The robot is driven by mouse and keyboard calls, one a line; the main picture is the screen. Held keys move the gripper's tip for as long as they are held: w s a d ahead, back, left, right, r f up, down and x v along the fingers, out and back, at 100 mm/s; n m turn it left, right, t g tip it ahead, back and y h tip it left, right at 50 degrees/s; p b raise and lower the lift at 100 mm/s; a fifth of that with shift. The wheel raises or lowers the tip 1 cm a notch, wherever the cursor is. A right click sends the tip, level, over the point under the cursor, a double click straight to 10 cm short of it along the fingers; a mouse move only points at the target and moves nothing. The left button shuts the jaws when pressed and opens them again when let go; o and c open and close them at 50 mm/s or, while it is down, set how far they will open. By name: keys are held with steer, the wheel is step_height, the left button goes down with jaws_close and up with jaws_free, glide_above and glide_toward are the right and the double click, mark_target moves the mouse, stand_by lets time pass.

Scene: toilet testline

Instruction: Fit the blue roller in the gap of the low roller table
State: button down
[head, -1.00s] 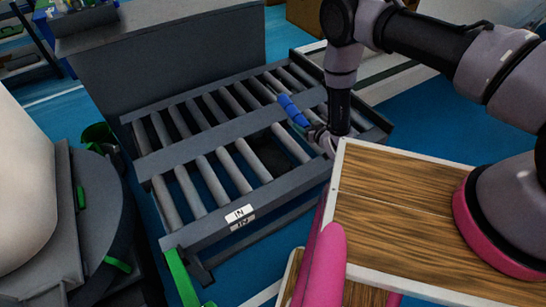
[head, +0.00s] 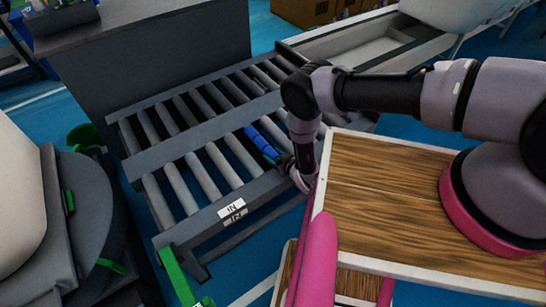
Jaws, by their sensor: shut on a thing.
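The blue roller (head: 260,141) shows at the right end of the near row of the low roller table (head: 226,213). It lies roughly in line with the grey rollers of that row, over the place of the gap. I cannot tell whether it is above the frame or resting in it. My gripper (head: 282,161) is shut on the near end of the roller, close to the table's front rail. The arm hides the right end of the near row, and the fingertips are small and partly hidden.
A dark upright panel (head: 150,60) stands behind the table. A wood-topped board (head: 400,190) with a light edge lies at right, close to the arm. A white rounded machine (head: 20,170) stands at left, with a green post (head: 172,272) near the table's front corner.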

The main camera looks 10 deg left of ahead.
steer(key=shift+a+f, duration=0.1)
steer(key=shift+f, duration=0.4)
steer(key=shift+f, duration=0.2)
steer(key=shift+c, duration=0.6)
jaws_free()
steer(key=shift+f, duration=0.15)
steer(key=shift+s+d, duration=0.1)
steer(key=shift+d, duration=0.1)
